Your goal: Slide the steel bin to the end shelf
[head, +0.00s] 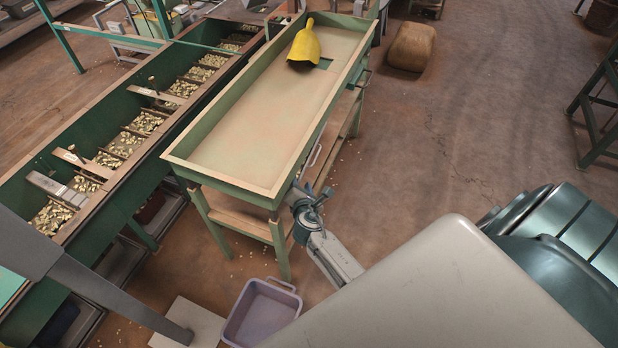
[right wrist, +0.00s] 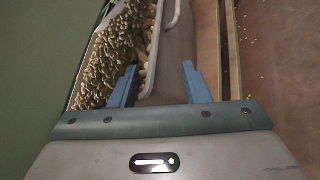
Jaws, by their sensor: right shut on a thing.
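In the right wrist view a grey bin (right wrist: 168,72) full of pale nuts fills the space between the two blue fingers of my right gripper (right wrist: 160,84). I take it as the steel bin. The left finger overlaps the nuts and the right finger lies along the outer side, so the gripper is shut on the bin's wall. A pale handle shows on its right side. In the head view my right gripper (head: 304,194) is low at the near corner of the tray table. A pale edge shows under that table, but I cannot tell if it is the bin. My left gripper is not in view.
The tray table (head: 232,183) holds a yellow scoop (head: 305,45). A green hopper trough (head: 118,208) with nut compartments runs along its left. A lilac tub (head: 262,312) stands on the floor near my right arm.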

